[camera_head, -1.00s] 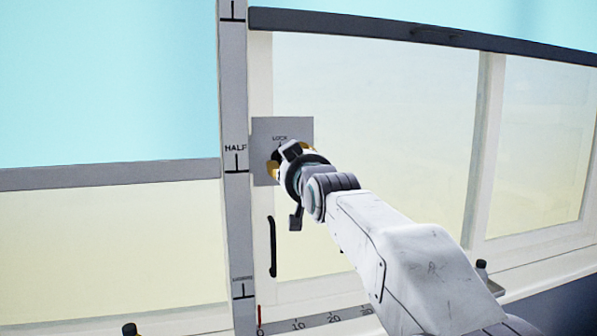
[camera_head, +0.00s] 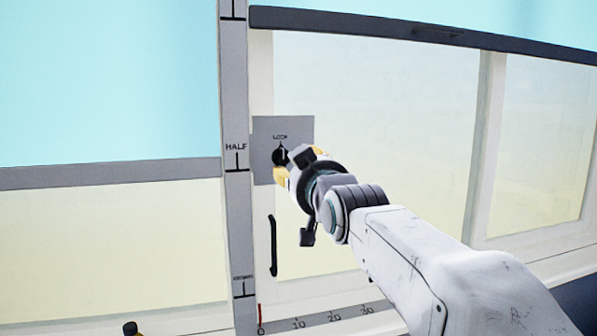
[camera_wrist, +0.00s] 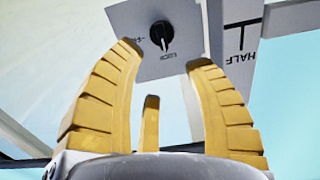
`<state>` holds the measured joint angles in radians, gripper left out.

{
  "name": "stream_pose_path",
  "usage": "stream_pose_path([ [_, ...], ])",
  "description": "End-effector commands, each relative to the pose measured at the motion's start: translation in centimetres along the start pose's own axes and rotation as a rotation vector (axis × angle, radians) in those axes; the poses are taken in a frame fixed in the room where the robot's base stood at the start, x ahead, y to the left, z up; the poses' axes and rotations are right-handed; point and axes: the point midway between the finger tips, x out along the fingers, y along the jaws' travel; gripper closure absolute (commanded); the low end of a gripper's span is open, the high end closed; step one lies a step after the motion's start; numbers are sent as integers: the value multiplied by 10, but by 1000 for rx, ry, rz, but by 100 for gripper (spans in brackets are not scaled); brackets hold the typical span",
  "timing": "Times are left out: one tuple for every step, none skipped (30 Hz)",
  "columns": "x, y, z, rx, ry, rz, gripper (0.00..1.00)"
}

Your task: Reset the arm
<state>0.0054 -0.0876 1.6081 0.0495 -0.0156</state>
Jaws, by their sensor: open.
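The rotary switch is a small black knob (camera_head: 281,156) on a grey plate (camera_head: 262,135) marked "LOCK", on the frame of a glazed sash. My gripper (camera_head: 299,163) is just in front of and to the right of the knob, partly covering the plate. In the wrist view, the knob (camera_wrist: 162,34) with its white pointer line shows past the fingertips. The yellow fingers of my gripper (camera_wrist: 164,55) are spread apart with nothing between them, clear of the knob.
A black vertical handle (camera_head: 272,246) is below the plate. A grey upright (camera_head: 236,190) marked "HALF" stands to the left. A ruler strip (camera_head: 315,319) runs along the bottom. A dark rail (camera_head: 420,32) crosses above.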

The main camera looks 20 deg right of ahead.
Motion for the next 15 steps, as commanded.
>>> stream_pose_path([
  [0, 0, 0, 0, -3, 0, 52],
  [-1, 0, 1, 0, -9, 0, 52],
  [-3, 0, 4, 0, -23, 0, 52],
  [-5, 0, 7, 0, -39, -1, 52],
  [-8, 0, 11, 0, -60, -1, 52],
  [-14, 0, 19, 1, -98, -2, 52],
  [-19, -1, 26, 1, -134, -2, 52],
  [-26, -1, 35, 1, -174, -3, 52],
  [-36, -1, 49, 2, -238, -4, 52],
  [-46, -1, 61, 2, -291, -5, 52],
  [-57, -2, 74, 2, -347, -6, 52],
  [-74, -2, 92, 3, -426, -7, 52],
  [-87, -2, 106, 3, -485, -8, 52],
  [-101, -2, 119, 4, -543, -9, 52],
  [-120, -3, 136, 4, -615, -10, 52],
])
